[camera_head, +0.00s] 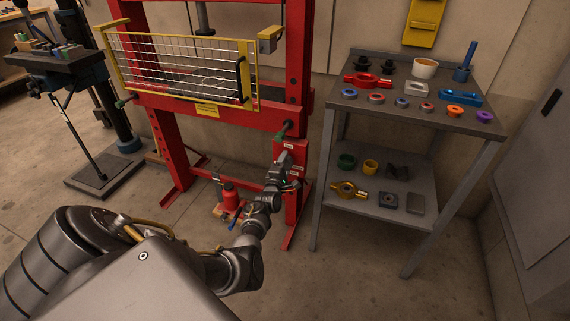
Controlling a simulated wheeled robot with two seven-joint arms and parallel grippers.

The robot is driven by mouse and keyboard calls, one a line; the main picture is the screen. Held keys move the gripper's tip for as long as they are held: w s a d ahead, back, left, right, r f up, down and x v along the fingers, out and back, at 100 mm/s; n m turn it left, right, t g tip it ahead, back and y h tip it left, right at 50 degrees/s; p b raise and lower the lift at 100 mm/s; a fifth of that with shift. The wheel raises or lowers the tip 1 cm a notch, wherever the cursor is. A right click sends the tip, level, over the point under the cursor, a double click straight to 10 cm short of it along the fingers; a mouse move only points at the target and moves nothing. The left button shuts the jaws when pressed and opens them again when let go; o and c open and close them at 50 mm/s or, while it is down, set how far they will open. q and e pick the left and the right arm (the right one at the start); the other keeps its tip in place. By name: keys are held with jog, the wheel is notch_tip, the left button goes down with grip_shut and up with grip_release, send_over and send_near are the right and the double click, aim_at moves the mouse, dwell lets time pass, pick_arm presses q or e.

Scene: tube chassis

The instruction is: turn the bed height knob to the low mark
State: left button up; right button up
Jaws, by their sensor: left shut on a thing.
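The red press frame (296,70) stands at the centre, with a small control panel (297,152) bearing pale labels low on its right post. My left arm reaches in from the left. My left gripper (284,168) is at the front of that panel and is shut on the bed height knob, which the gripper mostly hides. The knob's pointer and the low mark are too small or covered to read. My right gripper is out of view.
A yellow-framed mesh guard (180,62) hangs across the press. A red bottle jack (230,197) stands below the gripper's left side. A grey two-level table (425,115) with rings and tools stands close on the right. Floor in front is clear.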

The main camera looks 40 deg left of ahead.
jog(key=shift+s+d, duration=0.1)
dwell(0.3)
pick_arm(q)
jog(key=o, duration=1)
jog(key=shift+c, duration=0.2)
jog(key=p+v, duration=0.3)
jog(key=v, duration=0.7)
jog(key=shift+s, duration=0.35)
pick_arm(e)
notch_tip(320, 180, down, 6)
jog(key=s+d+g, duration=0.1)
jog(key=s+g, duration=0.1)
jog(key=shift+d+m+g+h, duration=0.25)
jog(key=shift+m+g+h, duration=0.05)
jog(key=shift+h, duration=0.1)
